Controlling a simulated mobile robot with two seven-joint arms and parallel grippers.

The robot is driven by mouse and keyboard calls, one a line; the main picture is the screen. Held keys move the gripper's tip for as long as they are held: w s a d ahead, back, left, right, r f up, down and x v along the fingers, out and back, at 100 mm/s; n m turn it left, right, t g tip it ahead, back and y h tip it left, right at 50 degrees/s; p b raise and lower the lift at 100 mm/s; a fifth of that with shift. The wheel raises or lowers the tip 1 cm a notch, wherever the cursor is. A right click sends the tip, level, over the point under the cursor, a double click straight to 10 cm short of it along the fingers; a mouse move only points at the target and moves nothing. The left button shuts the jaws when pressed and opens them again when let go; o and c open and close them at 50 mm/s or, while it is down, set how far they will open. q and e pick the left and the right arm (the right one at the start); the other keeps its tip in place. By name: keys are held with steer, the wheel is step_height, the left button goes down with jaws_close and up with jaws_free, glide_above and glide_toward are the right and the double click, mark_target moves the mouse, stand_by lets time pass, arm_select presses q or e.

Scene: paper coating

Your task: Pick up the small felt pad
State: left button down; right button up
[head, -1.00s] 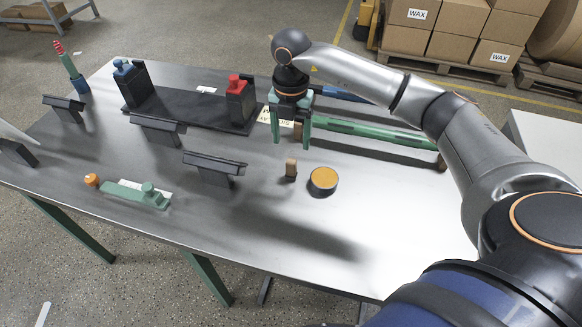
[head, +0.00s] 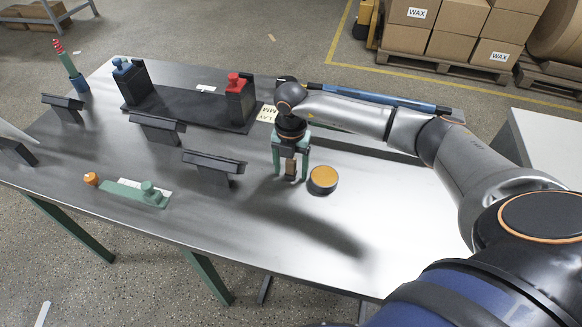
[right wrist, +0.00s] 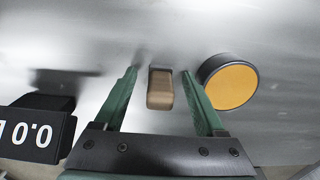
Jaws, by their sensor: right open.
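The small felt pad (head: 291,169) is a small upright tan-brown block with a dark base on the metal table, just left of a round tin. It also shows in the right wrist view (right wrist: 160,90). My right gripper (head: 291,175) is open, pointing down, with its green fingers on either side of the pad. In the right wrist view the right gripper's (right wrist: 163,78) fingers stand apart, with a gap on each side of the pad. My left gripper is not in view.
The round tin with an orange top (head: 323,179) stands close to the right finger. A dark angled stand (head: 214,165) is to the left. A green block with a knob (head: 136,193) lies at the front left. The table (head: 400,240) is clear at the front right.

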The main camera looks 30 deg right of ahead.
jaws_close()
stand_by(0.5)
steer(key=shift+r, duration=0.1)
steer(key=shift+r, duration=0.6)
steer(key=w+d+r, duration=0.2)
steer(key=d+r, duration=0.9)
steer(key=d, duration=0.2)
steer(key=shift+w+d+r, duration=0.35)
steer(key=shift+d, duration=0.05)
